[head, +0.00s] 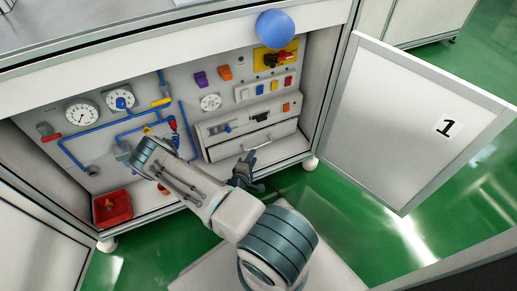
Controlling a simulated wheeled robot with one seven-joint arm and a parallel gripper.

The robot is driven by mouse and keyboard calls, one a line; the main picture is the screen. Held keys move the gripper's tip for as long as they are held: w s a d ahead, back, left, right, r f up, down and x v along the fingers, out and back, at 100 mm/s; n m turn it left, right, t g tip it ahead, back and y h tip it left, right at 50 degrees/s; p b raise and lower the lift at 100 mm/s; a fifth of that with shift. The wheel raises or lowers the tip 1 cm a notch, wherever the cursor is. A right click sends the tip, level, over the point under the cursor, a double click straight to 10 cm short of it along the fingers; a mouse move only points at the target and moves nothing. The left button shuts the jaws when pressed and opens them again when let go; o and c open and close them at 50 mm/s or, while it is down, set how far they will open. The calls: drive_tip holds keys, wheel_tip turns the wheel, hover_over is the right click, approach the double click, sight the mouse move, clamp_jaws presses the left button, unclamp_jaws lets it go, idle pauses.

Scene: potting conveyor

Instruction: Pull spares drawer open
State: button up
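The likely spares drawer is the pale, wide front (255,141) low on the right of the cabinet's panel, in the head view. It sits below a grey unit with a small blue part and a dark slot. I cannot tell whether the drawer stands slightly out or is flush. My gripper (249,158) is dark and small in the picture, right at the drawer's lower front. My arm reaches it from below. I cannot tell whether the fingers touch the drawer, or whether they are open or shut. No handle is clearly visible.
A white door marked 1 (420,115) stands open on the right. Another door (35,240) stands at lower left. A red bin (112,208) sits on the cabinet floor. Gauges (82,113), blue pipes (95,133) and switches fill the panel. A blue ball-like object (274,29) overlaps the top edge.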

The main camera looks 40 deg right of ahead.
sight(259, 146)
drive_tip(key=b+x, duration=0.2)
drive_tip(key=x, duration=0.4)
drive_tip(key=shift+w+d+f, duration=0.1)
drive_tip(key=shift+d+f, duration=0.05)
drive_tip(key=shift+d, duration=0.1)
drive_tip(key=shift+w+d+b, duration=0.3)
drive_tip(key=shift+w+d, duration=0.1)
drive_tip(key=shift+d, duration=0.2)
clamp_jaws()
